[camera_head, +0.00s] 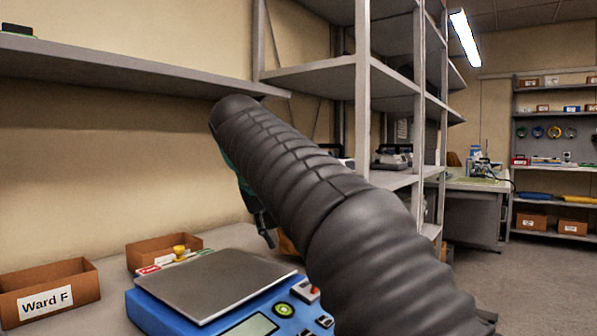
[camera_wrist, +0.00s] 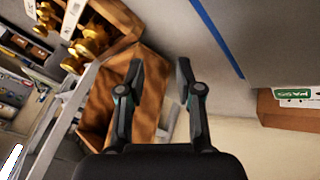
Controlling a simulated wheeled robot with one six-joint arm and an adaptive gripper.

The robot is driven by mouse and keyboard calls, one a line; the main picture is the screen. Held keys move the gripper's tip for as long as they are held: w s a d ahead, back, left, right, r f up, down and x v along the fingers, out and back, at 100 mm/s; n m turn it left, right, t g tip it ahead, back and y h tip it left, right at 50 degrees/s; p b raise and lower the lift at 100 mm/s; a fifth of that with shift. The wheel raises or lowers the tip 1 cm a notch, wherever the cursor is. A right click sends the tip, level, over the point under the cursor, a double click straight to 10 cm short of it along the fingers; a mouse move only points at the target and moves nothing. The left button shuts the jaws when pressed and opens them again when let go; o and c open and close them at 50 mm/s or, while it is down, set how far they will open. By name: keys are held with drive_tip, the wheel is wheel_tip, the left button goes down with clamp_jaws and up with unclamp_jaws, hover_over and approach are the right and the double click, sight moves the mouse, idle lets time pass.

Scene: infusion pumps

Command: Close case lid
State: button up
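No case lid can be made out for certain. In the wrist view, a brown, wood-like open box or panel (camera_wrist: 97,103) lies beyond and left of my gripper (camera_wrist: 160,65), and its brown surface also shows between the fingers. It may be the case; I cannot tell its lid from its body. My gripper is open, its two dark fingers apart with nothing held between them. I cannot tell whether a finger touches the brown surface. In the head view my arm hides most of that area; a small brown patch (camera_head: 287,244) shows beside the gripper (camera_head: 266,232).
A blue scale (camera_head: 185,315) with a steel plate stands on the bench. Left are a "Ward F" bin (camera_head: 45,295) and another cardboard bin (camera_head: 140,256). A shelf (camera_head: 130,75) hangs above. Brass weight-like pieces (camera_wrist: 90,46) show upper left in the wrist view.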

drive_tip(key=w+a+r+t+h+b, duration=0.1)
drive_tip(key=w+a+r+t+h, duration=0.1)
drive_tip(key=a+r+t+h, duration=0.3)
wheel_tip(320, 180, up, 7)
drive_tip(key=w+m+t+h, duration=0.1)
drive_tip(key=t+h, duration=0.2)
drive_tip(key=t, duration=0.1)
drive_tip(key=shift+m, duration=0.3)
drive_tip(key=p+x, duration=0.1)
drive_tip(key=x, duration=1.2)
drive_tip(key=shift+w+d+f, duration=0.1)
drive_tip(key=shift+w+f, duration=0.15)
drive_tip(key=shift+w, duration=0.1)
clamp_jaws()
